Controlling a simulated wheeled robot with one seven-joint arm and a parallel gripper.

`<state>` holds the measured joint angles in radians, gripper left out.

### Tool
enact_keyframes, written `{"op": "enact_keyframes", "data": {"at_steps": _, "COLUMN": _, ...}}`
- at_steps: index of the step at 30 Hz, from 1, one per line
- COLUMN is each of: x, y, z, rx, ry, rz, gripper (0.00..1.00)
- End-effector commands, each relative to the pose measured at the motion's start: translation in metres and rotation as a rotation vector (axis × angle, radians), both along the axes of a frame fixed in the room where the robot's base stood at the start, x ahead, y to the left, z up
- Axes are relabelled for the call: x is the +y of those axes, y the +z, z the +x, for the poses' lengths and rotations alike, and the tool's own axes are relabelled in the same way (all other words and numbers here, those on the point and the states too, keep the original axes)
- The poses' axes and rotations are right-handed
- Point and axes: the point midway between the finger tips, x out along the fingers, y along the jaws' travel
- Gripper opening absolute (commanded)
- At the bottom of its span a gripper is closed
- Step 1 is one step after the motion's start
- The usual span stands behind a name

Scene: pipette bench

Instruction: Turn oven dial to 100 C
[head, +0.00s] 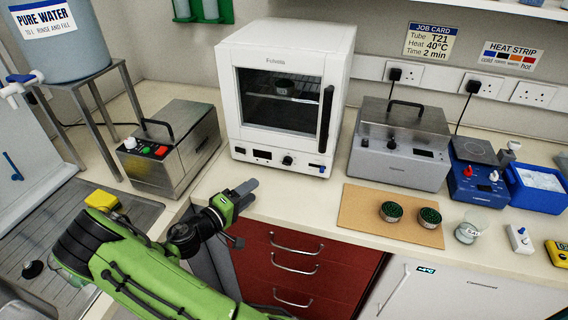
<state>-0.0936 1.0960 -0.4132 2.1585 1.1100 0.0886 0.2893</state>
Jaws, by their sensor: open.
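The white oven (286,95) stands at the back middle of the counter, with a glass door, a black vertical handle (326,118) and a control strip below the door. Its dark dial (287,160) sits at the middle of that strip; its setting is too small to read. My gripper (248,193) is open and empty, in front of and below the oven's left side, apart from the dial. My green arm reaches in from the lower left.
A steel bath with a red button (172,148) stands left of the oven, and a lidded grey bath (398,145) stands right. A tan board (375,222) holds two green-topped round racks. Red drawers (300,265) with handles lie below the counter edge.

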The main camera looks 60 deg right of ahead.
Motion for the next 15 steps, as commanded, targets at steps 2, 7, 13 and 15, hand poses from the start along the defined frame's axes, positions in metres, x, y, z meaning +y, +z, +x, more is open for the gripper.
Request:
{"op": "enact_keyframes", "data": {"at_steps": 2, "x": -0.007, "y": 0.0, "z": -0.002, "rx": 0.002, "ry": -0.001, "rz": -0.005, "gripper": 0.55}}
{"op": "enact_keyframes", "data": {"at_steps": 7, "x": -0.041, "y": -0.004, "z": -0.011, "rx": -0.001, "ry": -0.006, "rz": -0.004, "gripper": 0.55}}
{"op": "enact_keyframes", "data": {"at_steps": 13, "x": -0.091, "y": -0.008, "z": -0.022, "rx": -0.001, "ry": -0.006, "rz": -0.004, "gripper": 0.55}}
{"op": "enact_keyframes", "data": {"at_steps": 15, "x": -0.108, "y": -0.01, "z": -0.027, "rx": -0.001, "ry": -0.005, "rz": -0.004, "gripper": 0.55}}
